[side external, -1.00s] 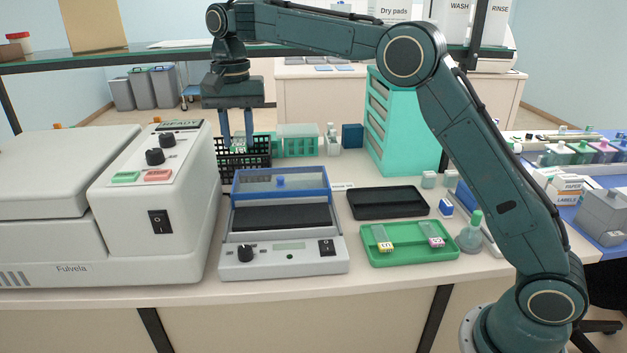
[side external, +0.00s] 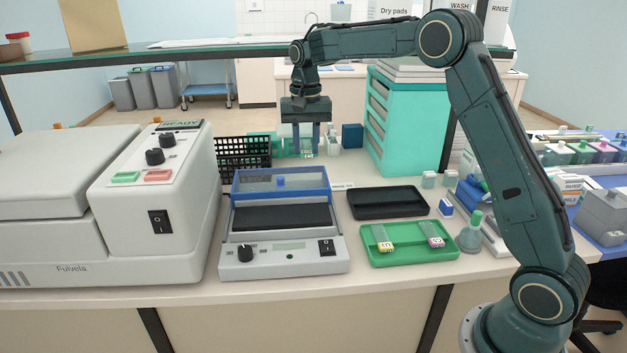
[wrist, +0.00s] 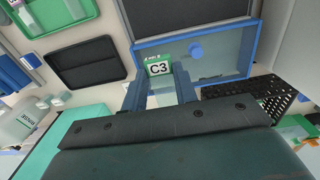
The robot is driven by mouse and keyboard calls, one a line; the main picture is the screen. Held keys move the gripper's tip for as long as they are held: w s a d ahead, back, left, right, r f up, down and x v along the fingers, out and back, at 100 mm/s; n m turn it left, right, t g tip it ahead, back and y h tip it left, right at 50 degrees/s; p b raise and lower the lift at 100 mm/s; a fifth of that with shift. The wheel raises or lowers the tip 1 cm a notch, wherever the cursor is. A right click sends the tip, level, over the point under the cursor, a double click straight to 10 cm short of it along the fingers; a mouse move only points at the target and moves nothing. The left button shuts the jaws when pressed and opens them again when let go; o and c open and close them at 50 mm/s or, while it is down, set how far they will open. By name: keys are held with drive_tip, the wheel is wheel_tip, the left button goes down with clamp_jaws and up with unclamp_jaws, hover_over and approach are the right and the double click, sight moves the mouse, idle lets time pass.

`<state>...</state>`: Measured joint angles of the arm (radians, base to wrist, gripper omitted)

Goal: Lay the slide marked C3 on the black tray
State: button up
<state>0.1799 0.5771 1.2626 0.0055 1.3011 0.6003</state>
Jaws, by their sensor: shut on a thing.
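My gripper (side external: 306,154) is shut on the slide marked C3 (wrist: 158,68), whose green label shows between the fingertips in the wrist view. In the side view the held slide (side external: 307,147) is small between the fingers, above the back of the bench, behind the blue-lidded device. The black tray (side external: 424,203) lies empty on the bench, to the right of and nearer than my gripper. It also shows at the upper left in the wrist view (wrist: 122,77).
A green tray (side external: 410,257) with two labelled slides lies in front of the black tray. The blue-lidded device (side external: 325,262) stands left of both trays. A black basket (side external: 230,160) stands behind it. A teal drawer tower (side external: 412,130) rises behind the black tray.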

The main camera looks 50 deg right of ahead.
drive_tip(key=s+d+f, duration=0.4)
drive_tip(key=s+d, duration=0.3)
drive_tip(key=d, duration=0.1)
drive_tip(key=s+d+f, duration=0.5)
drive_tip(key=s+d, duration=0.2)
drive_tip(key=d, duration=0.2)
drive_tip(key=shift+s+d+f, duration=0.15)
drive_tip(key=shift+s, duration=0.25)
drive_tip(key=shift+f, duration=0.15)
drive_tip(key=shift+f, duration=3.3)
drive_tip(key=shift+f, duration=0.3)
drive_tip(key=o, duration=1)
drive_tip(key=shift+o, duration=0.2)
